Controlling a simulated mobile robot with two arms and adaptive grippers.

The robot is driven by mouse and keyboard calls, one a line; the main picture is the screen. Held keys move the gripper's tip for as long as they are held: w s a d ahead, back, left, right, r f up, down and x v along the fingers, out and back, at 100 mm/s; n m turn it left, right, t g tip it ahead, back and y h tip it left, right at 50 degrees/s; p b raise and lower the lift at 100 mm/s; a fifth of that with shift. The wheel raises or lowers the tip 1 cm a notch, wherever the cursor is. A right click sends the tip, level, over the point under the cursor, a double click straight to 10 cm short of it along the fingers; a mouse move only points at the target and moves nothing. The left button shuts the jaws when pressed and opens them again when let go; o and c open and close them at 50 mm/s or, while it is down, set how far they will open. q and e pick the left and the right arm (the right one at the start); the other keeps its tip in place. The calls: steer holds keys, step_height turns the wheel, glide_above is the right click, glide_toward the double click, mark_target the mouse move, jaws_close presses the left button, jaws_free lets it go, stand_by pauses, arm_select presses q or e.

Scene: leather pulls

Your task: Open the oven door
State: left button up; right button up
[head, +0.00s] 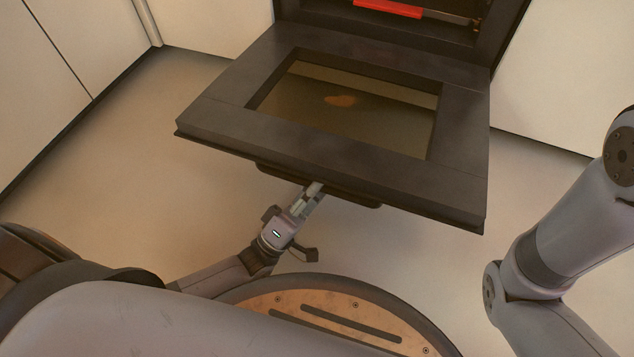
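The oven door (225,115) is dark grey with a glass window (345,100). It is swung down to roughly flat, its hinge side at the oven (480,50) and its front edge toward me. A dark handle (345,190) shows in part below the front edge. My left gripper (314,190) is at the handle, under the front edge of the door. Its fingertips are partly hidden by the door, so I cannot tell whether they are shut on the handle. My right gripper is not in view; only my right arm shows at the right.
Inside the oven is a red item (388,8). Pale cabinet fronts stand at the left (60,60) and on both sides of the oven. The beige floor (130,170) is clear left of the door. My round base is close below the door.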

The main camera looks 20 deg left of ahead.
arm_select(q)
steer(key=o, duration=0.4)
steer(key=shift+o, duration=0.2)
steer(key=v, duration=0.7)
steer(key=shift+f, duration=0.2)
steer(key=shift+s+a, duration=0.1)
steer(key=shift+s, duration=0.1)
